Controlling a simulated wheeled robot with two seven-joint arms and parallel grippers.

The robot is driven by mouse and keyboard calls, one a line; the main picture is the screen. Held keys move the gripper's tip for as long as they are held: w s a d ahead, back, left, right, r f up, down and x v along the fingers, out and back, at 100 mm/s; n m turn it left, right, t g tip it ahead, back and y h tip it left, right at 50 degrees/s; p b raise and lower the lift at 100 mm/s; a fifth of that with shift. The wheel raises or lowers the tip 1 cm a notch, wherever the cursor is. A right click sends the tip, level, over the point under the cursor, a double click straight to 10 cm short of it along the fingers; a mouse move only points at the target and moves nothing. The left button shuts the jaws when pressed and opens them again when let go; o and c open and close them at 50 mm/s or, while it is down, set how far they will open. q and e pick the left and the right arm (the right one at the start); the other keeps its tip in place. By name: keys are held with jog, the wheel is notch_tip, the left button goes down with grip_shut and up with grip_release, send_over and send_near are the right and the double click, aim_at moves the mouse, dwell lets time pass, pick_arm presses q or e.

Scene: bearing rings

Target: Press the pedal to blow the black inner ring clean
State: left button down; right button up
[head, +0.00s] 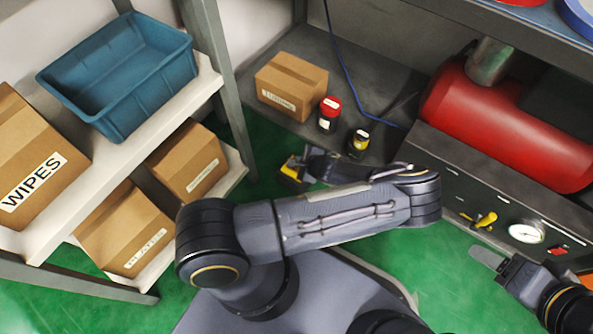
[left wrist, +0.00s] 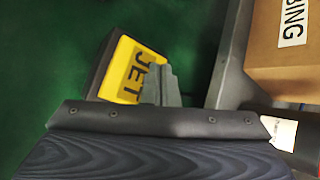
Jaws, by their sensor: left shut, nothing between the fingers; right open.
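The pedal (head: 291,173), a yellow and black block, stands on the green floor in front of the lower shelf. In the left wrist view its yellow top (left wrist: 125,68) reads "JET". My left gripper (head: 306,164) is shut and empty, right at the pedal. A grey fingertip (left wrist: 172,88) overlaps the pedal's right edge in the left wrist view; I cannot tell whether it touches or presses it. My right gripper (head: 487,259) is open at the lower right, in front of the grey panel; its far side is partly hidden. I cannot make out the black inner ring.
A cardboard box (head: 290,86), a red-lidded jar (head: 329,114) and a yellow-black jar (head: 358,143) stand on the low shelf behind the pedal. A red tank (head: 500,125) and gauge (head: 526,233) are at right. A shelf with a blue bin (head: 125,80) and boxes is at left.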

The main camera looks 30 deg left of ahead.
pick_arm(q)
jog(key=shift+f, duration=1.1)
jog(key=shift+f, duration=0.15)
dwell(1.2)
jog(key=shift+f, duration=0.25)
jog(key=shift+f, duration=0.7)
dwell(0.9)
jog(key=shift+r, duration=0.15)
jog(key=shift+r+p, duration=0.85)
jog(key=shift+r, duration=0.1)
jog(key=shift+r, duration=0.1)
jog(key=shift+r+p, duration=1.8)
jog(key=shift+r, duration=0.6)
